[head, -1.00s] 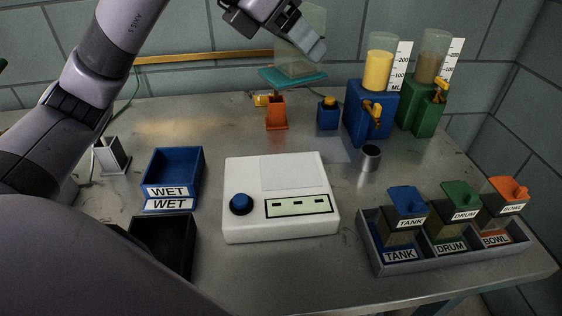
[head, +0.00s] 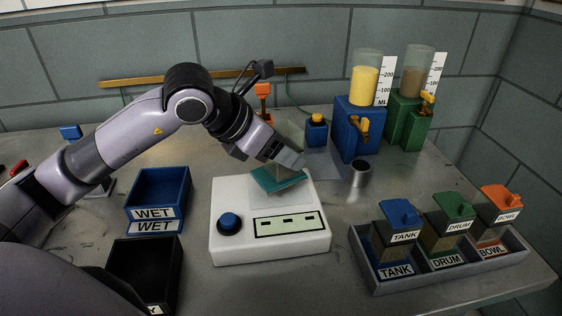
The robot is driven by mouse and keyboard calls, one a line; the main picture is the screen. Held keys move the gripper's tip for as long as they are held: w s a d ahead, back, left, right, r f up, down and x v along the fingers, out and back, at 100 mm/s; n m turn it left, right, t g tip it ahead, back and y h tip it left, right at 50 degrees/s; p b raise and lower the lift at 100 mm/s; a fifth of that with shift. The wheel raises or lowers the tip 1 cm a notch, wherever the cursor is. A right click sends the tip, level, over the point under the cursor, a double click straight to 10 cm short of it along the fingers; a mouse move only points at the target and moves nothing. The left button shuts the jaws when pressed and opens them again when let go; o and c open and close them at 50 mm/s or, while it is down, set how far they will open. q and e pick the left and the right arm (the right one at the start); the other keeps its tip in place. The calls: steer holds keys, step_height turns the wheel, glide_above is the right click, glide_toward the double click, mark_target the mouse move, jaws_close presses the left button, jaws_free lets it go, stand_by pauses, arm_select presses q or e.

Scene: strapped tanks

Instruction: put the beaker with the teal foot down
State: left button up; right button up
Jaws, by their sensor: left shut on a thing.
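The clear beaker with the teal foot (head: 278,181) is at the middle of the head view, over the back right of the white device (head: 235,250). My left gripper (head: 288,160) is shut on the beaker and hides much of its clear wall. The foot looks tilted in the picture and covers part of the device's pale square plate (head: 268,200). I cannot tell whether the foot touches the plate. My right gripper is not in view.
Left of the device are a blue WET tray (head: 132,203) and a black tray (head: 113,262). A small metal cup (head: 360,175) stands to its right. Behind are the blue (head: 352,130) and green (head: 400,120) tank stands. A grey rack (head: 440,275) with lidded containers is front right.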

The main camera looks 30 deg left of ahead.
arm_select(q)
steer(key=shift+f, duration=1.35)
steer(key=shift+f, duration=0.15)
steer(key=o, duration=1.3)
steer(key=shift+s+a+r, duration=0.1)
steer(key=shift+r, duration=0.2)
steer(key=v, duration=1.1)
steer(key=shift+s+a+r+b, duration=0.15)
steer(key=shift+s+r+b, duration=0.05)
steer(key=shift+s+b, duration=0.1)
